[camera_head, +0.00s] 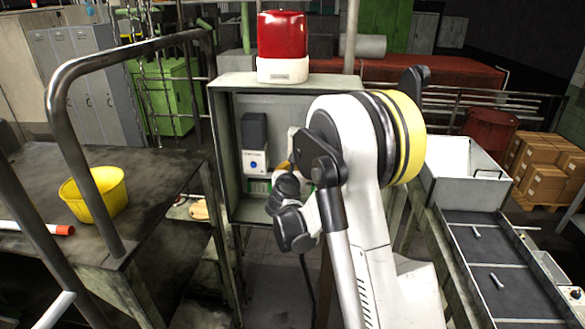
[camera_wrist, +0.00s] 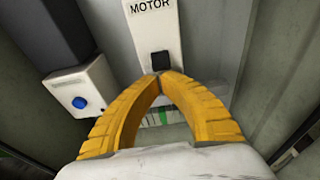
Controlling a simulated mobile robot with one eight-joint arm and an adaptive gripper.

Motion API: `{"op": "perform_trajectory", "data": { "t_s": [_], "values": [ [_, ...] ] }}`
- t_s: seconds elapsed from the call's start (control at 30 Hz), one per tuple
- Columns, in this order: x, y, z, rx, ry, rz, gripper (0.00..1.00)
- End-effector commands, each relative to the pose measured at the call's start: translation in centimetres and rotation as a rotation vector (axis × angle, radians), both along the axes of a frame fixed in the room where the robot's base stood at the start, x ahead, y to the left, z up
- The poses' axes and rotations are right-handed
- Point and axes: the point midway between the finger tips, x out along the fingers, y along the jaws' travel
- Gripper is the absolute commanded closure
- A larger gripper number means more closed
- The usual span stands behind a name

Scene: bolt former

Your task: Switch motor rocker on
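In the wrist view a white panel marked MOTOR carries a small black rocker (camera_wrist: 160,64). My gripper (camera_wrist: 158,76) has yellow fingers whose tips meet just below the rocker, at its lower edge. The fingers are shut with nothing seen between them. I cannot tell whether the tips touch the rocker, or which way it is tipped. In the head view my gripper (camera_head: 284,167) reaches into the open grey cabinet (camera_head: 217,150), and my arm hides the motor panel there.
A white box with a blue button (camera_head: 253,164) sits left of my gripper, also seen in the wrist view (camera_wrist: 79,102). The cabinet walls stand close on both sides. A red beacon (camera_head: 283,35) tops the cabinet. A yellow bucket (camera_head: 95,192) stands at left.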

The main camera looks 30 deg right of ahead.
Motion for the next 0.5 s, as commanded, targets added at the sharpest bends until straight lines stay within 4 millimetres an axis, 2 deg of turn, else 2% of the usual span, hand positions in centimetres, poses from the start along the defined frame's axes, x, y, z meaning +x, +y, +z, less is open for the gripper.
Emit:
{"op": "perform_trajectory", "data": {
  "t_s": [0.13, 0.5],
  "values": [
    [0.59, -0.44, -0.14, 0.001, -0.001, 0.000, 1.00],
    [0.64, -0.42, -0.17, 0.002, 0.001, 0.000, 1.00]
  ]
}}
